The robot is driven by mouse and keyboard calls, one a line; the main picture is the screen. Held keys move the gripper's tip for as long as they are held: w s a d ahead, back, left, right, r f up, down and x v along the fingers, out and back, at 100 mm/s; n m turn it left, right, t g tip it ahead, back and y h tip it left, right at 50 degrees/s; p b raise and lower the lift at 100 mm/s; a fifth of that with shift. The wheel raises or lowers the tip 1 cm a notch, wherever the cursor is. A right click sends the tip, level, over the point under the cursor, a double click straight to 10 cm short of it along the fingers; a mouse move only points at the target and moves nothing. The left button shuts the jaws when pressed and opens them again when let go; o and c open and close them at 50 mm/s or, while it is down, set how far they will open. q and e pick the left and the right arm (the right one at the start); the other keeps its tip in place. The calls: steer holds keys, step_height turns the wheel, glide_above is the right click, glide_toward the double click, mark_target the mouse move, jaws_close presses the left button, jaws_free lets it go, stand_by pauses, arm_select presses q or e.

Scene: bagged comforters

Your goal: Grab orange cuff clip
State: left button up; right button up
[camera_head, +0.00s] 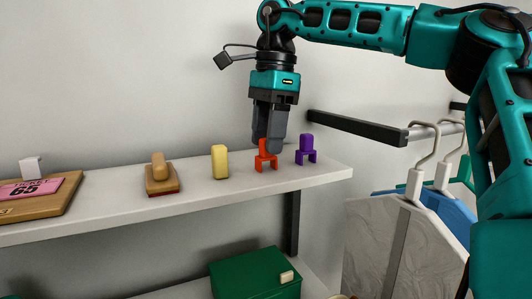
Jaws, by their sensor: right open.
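The orange cuff clip (265,161) stands upright on the white shelf, with two legs down and a tab on top. My right gripper (267,145) comes down from above and points straight down at it. Its fingers are open, and their tips are at the height of the clip's upper tab, partly hiding it. I cannot tell whether the fingers touch the tab. My left gripper is not in view.
A purple clip (306,150) stands close to the right. A black rail (356,128) and hangers (424,160) are at right. A green box (250,275) sits below.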

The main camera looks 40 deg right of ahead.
steer(key=shift+a+f, duration=0.1)
steer(key=shift+f, duration=1.15)
jaws_close()
